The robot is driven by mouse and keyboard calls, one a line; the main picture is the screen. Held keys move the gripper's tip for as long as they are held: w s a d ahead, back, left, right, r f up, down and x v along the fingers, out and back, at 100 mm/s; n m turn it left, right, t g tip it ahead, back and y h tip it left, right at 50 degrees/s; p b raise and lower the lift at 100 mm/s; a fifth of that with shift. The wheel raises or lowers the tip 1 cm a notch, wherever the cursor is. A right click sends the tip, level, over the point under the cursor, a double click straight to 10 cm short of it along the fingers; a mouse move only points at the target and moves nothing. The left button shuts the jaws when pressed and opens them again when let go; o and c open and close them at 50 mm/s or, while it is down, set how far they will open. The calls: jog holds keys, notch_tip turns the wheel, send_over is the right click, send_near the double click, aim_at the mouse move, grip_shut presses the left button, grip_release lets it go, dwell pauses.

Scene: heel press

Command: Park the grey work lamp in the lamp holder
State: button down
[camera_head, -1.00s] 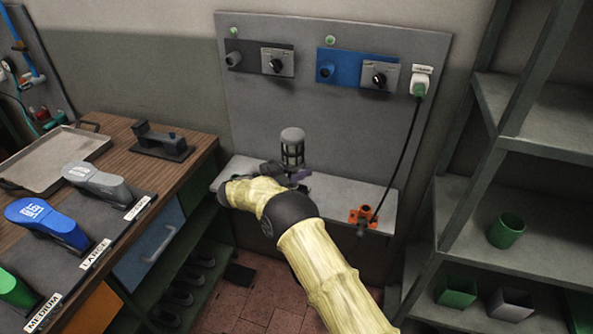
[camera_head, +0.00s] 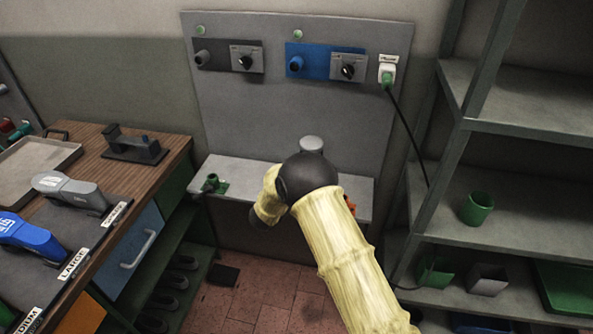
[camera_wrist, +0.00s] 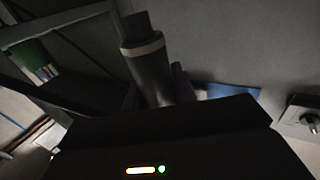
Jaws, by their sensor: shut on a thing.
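The grey work lamp shows in the head view only as its rounded grey top (camera_head: 311,144), just above my arm's black joint. In the wrist view its dark grey cylindrical body (camera_wrist: 148,68), with a pale ring and a narrower end, stands tilted between my fingers. My gripper (camera_wrist: 158,98) is shut on the lamp; in the head view my arm hides it. An orange fitting (camera_head: 350,204) on the ledge is mostly hidden behind my arm. A green fitting (camera_head: 212,184) sits on the ledge's left end. I cannot tell which fitting is the lamp holder.
The ledge (camera_head: 245,183) runs below a grey panel (camera_head: 240,110) with sockets and knobs. A black cable hangs from the white-and-green plug (camera_head: 388,75) toward the right. A shelf rack (camera_head: 520,125) stands right, a workbench (camera_head: 95,170) left.

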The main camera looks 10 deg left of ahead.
jog(key=s+d+f+n+t+y, duration=0.1)
jog(key=s+d+f+n+y, duration=0.2)
jog(key=d, duration=0.6)
jog(key=s+d+f+t+y, duration=0.1)
jog(key=s+d+f+y, duration=0.15)
jog(key=s+d, duration=0.45)
jog(key=d+f+b, duration=0.4)
jog(key=f+b, duration=0.6)
jog(key=shift+d+f, duration=0.15)
jog(key=shift+d, duration=0.1)
jog(key=shift+h, duration=0.25)
